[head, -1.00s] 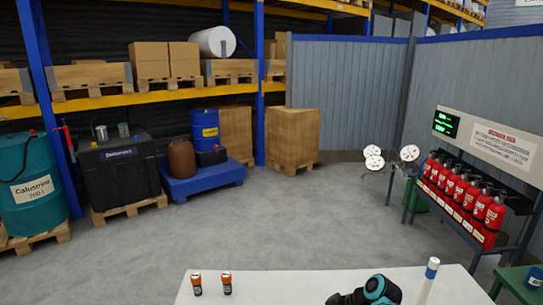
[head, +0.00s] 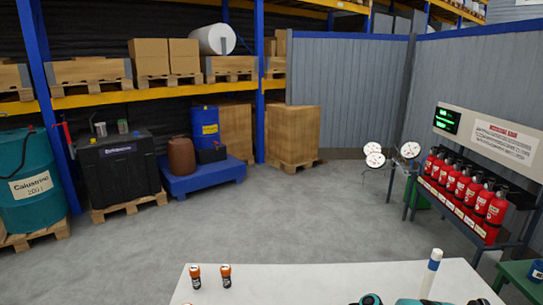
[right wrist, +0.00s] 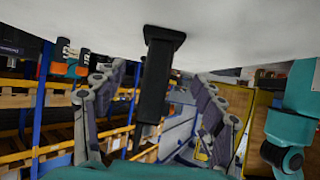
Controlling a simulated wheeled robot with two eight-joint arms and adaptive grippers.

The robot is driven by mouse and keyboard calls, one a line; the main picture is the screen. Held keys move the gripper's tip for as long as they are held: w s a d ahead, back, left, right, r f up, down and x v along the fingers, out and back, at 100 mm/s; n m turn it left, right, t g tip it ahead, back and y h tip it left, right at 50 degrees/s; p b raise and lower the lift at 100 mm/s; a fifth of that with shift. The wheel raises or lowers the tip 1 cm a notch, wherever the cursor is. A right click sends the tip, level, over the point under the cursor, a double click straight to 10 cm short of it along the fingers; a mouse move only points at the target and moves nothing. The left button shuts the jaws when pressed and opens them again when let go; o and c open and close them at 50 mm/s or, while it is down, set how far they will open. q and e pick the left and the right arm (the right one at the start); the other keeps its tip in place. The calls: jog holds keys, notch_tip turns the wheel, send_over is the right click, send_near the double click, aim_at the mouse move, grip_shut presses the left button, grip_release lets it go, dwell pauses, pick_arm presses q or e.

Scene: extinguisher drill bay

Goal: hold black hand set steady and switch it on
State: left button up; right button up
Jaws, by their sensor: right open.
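A black hand set (right wrist: 160,75) shows in the right wrist view, where the picture is upside down. It stands upright on the white table (right wrist: 225,25), with its wider end against the tabletop. My right gripper (right wrist: 158,82) is open, with one grey finger on each side of the hand set. I see gaps between the fingers and the hand set. Its switch cannot be made out. In the head view the hand set is not visible, and only teal and black arm parts show at the bottom edge. My left gripper is not clearly in either view.
Two orange-and-black batteries (head: 211,276) stand on the white table (head: 300,280) at left. Red extinguishers (head: 465,188) line a rack behind. The table's middle is clear.

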jog(key=b+x, duration=0.1)
jog(key=x, duration=0.4)
jog(key=shift+a+f+b, duration=0.1)
jog(key=shift+f+b, duration=0.1)
jog(key=shift+b, duration=0.2)
pick_arm(q)
jog(key=shift+f+b, duration=0.4)
jog(key=shift+f, duration=0.95)
pick_arm(e)
jog(key=shift+x, duration=0.95)
jog(key=shift+a+r, duration=0.1)
jog(key=shift+r, duration=0.05)
jog(key=c, duration=1.5)
pick_arm(q)
grip_shut()
pick_arm(e)
jog(key=shift+o, duration=0.2)
